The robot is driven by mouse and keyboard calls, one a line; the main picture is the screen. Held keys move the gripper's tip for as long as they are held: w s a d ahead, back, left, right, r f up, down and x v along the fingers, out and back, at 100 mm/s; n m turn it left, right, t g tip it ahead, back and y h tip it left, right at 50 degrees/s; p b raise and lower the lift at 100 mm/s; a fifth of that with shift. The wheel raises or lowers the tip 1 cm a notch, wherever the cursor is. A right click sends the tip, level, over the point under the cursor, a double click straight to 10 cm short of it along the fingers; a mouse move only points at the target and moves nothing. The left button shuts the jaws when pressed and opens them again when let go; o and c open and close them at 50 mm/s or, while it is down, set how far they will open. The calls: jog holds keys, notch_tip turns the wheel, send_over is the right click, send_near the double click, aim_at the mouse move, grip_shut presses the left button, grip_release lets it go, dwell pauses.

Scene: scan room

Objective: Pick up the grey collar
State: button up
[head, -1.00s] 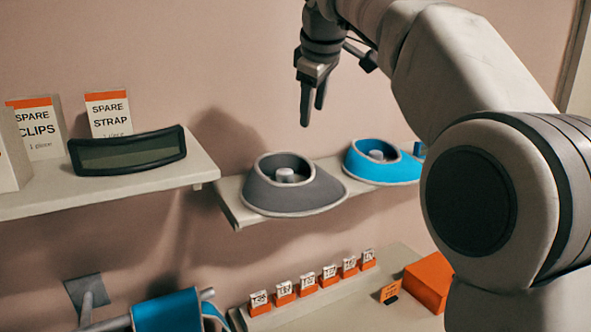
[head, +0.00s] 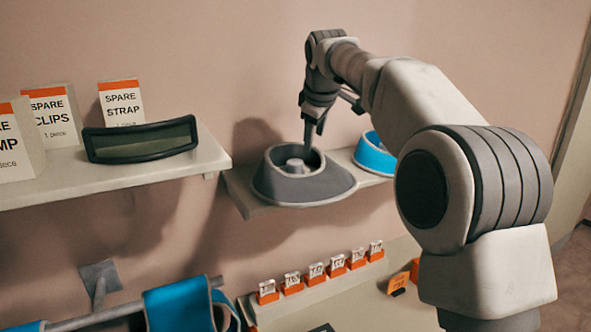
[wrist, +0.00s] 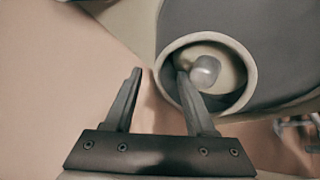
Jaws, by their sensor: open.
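The grey collar (head: 312,187) sits on the small shelf in the head view, a ring with a wide flared skirt around a light peg. In the wrist view the collar (wrist: 268,50) fills the upper right, with the peg's round top inside its ring. My gripper (head: 314,142) points down at the ring's far right rim, and its jaws are open. In the wrist view my gripper (wrist: 160,75) has one finger over the ring's opening and the other outside, with the rim between them. I cannot tell how deep the fingertips reach.
A blue collar (head: 375,158) sits to the right on the same shelf (head: 240,190), partly behind my arm. A dark curved frame (head: 140,140) and spare-part boxes (head: 122,103) stand on the left shelf. Several orange-based tags (head: 292,284) line the counter below. The wall is close behind.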

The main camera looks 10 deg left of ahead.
jog(key=x, duration=0.4)
jog(key=shift+w+a+f+p, duration=0.15)
jog(key=shift+w+f+p, duration=0.05)
jog(key=shift+p, duration=0.1)
jog(key=shift+c, duration=0.2)
grip_shut()
jog(key=shift+r, duration=0.1)
dwell(0.8)
